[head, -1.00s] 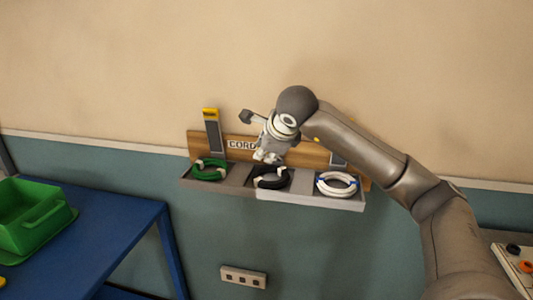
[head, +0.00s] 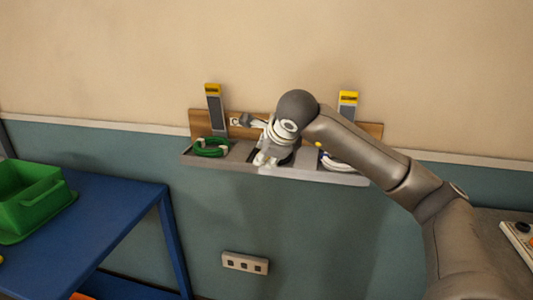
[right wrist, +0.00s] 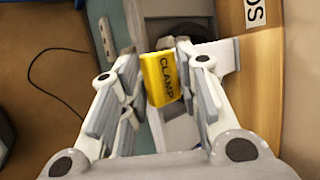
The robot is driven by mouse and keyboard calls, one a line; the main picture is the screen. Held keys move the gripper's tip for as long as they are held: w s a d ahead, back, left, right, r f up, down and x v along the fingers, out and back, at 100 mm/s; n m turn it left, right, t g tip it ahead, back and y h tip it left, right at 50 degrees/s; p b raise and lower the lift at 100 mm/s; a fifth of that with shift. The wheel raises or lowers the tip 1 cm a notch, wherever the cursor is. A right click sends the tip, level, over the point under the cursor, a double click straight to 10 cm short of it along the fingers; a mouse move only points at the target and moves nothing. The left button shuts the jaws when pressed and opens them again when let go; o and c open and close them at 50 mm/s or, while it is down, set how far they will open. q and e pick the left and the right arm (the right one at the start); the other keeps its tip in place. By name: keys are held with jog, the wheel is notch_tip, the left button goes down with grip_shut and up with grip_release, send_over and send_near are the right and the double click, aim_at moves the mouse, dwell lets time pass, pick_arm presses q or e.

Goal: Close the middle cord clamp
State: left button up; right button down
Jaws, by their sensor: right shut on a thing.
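The middle clamp's yellow end (right wrist: 165,78), marked CLAMP, is between the fingers of my right gripper (right wrist: 160,62), which is shut on it. In the head view the right gripper (head: 264,160) is low at the middle compartment of the cord rack (head: 240,155) and hides the middle clamp and its black cord. The left clamp (head: 214,108) and right clamp (head: 347,105) stand upright with yellow tops. My left gripper is not in view.
A green cord coil (head: 211,147) lies in the left compartment. A white coil (head: 335,162) on the right is partly behind my arm. A blue table (head: 110,215) with a green bin (head: 30,200) stands at left. A socket strip (head: 245,262) is on the wall below.

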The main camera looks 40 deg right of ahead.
jog(key=shift+a+f, duration=0.1)
jog(key=shift+f, duration=0.15)
jog(key=c, duration=1.5)
grip_release()
jog(key=shift+o, duration=0.3)
jog(key=shift+w, duration=0.1)
jog(key=shift+r, duration=0.15)
jog(key=v, duration=1.1)
jog(key=shift+s+r, duration=0.25)
jog(key=shift+s, duration=0.1)
